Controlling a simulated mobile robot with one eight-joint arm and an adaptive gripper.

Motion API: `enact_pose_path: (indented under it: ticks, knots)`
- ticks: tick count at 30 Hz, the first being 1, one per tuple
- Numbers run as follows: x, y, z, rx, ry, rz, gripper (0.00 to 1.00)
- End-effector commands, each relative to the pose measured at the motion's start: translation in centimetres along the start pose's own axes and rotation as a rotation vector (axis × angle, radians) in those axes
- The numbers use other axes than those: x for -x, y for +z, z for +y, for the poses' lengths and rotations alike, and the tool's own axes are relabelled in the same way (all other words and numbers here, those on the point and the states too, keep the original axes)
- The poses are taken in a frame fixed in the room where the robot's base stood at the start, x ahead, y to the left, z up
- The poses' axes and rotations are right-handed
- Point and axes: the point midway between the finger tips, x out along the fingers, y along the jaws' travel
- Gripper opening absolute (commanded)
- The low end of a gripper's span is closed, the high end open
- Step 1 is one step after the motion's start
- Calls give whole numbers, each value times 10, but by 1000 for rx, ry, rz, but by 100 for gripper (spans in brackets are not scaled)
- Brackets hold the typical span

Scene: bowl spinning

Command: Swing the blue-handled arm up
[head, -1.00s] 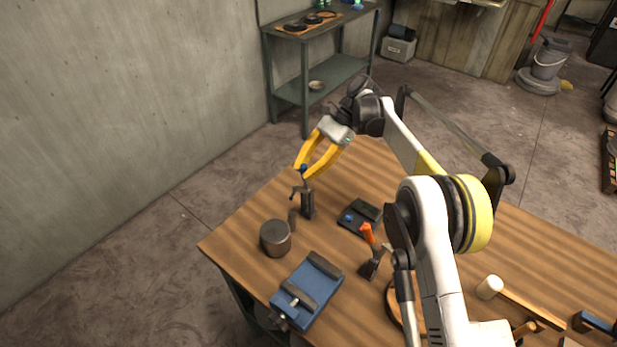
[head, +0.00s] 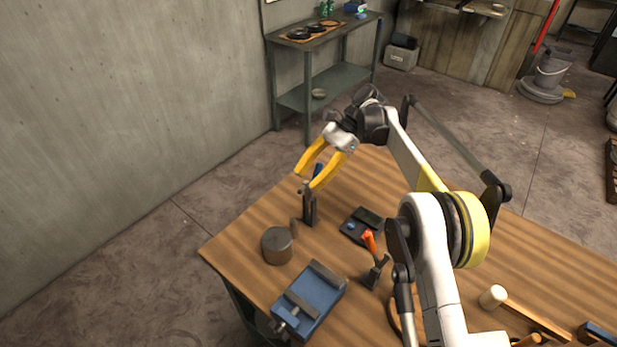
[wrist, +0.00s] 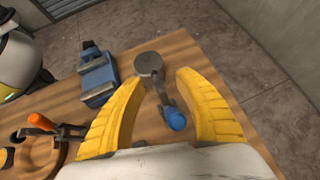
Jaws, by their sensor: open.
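The blue-handled arm (head: 318,170) belongs to a small dark toggle clamp (head: 310,211) at the table's far left part. In the head view its blue end shows between my yellow fingers, partly hidden by them. My gripper (head: 308,180) is open above the clamp. In the wrist view the blue handle (wrist: 176,121) lies between the spread fingers, closer to the right finger, with a visible gap to the left one. Whether it touches the right finger I cannot tell. The arm rises toward the wrist camera; its exact angle is unclear.
A grey cylinder (head: 277,246) stands close beside the clamp. A blue vise (head: 308,299), an orange-handled clamp (head: 370,243) and a dark block with a blue knob (head: 362,225) are nearby. A mallet (head: 493,296) lies at right. Bare wooden table (head: 262,216) lies left of the clamp.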

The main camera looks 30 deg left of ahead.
Motion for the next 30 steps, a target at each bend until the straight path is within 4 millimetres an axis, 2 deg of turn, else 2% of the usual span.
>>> enact_pose_path:
  ticks: [5, 12, 18, 30]
  knots:
    - [11, 14, 0, 0, 0, 0, 39]
    - [43, 51, -1, 0, 0, 0, 39]
    - [60, 72, -1, 0, -1, 0, 39]
    - [64, 77, -1, 0, 0, 0, 39]
